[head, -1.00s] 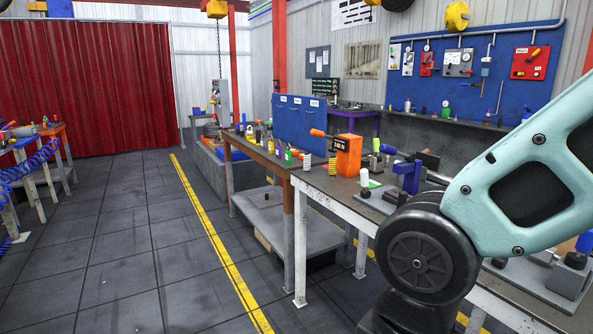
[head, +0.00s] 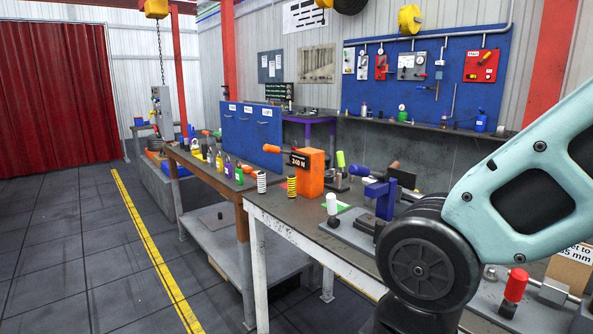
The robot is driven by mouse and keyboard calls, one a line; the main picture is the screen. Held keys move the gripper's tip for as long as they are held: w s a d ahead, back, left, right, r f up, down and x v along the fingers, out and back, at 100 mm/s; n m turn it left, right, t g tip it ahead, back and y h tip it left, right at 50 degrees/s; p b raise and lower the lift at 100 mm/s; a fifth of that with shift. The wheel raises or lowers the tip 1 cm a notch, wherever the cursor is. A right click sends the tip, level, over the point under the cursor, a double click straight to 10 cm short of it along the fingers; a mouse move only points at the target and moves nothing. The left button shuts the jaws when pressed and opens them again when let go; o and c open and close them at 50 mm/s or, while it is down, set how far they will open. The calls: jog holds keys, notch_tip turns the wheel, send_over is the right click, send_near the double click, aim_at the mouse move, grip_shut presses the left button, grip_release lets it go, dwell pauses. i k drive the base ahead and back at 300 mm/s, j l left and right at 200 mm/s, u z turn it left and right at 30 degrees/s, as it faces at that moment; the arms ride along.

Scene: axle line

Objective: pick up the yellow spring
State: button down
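The yellow spring (head: 291,188) stands upright near the left end of the grey-topped bench (head: 257,217), just left of an orange block with a dark label reading 240 N (head: 311,174). A white spring (head: 261,182) stands a little to its left, at the right end of the wooden bench. My arm fills the right side of the head view, well to the right of the yellow spring. My gripper is outside the picture.
A red-handled fixture (head: 514,290) is near the front right. Small bottles and padlocks line the wooden bench (head: 205,166). The floor at left is clear, with a yellow line (head: 150,245).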

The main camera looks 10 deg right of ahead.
aim_at(292, 180)
jog(key=i+j+z, duration=0.1)
jog(key=i+j, duration=0.15)
jog(key=i+j+z, duration=0.25)
jog(key=i+j, duration=0.2)
jog(key=j, duration=0.2)
jog(key=i+j+z, duration=0.1)
jog(key=i+j, duration=0.15)
jog(key=i+j+z, duration=0.1)
jog(key=j, duration=0.35)
jog(key=i+j+z, duration=0.25)
jog(key=i+j, duration=0.2)
jog(key=j, duration=0.3)
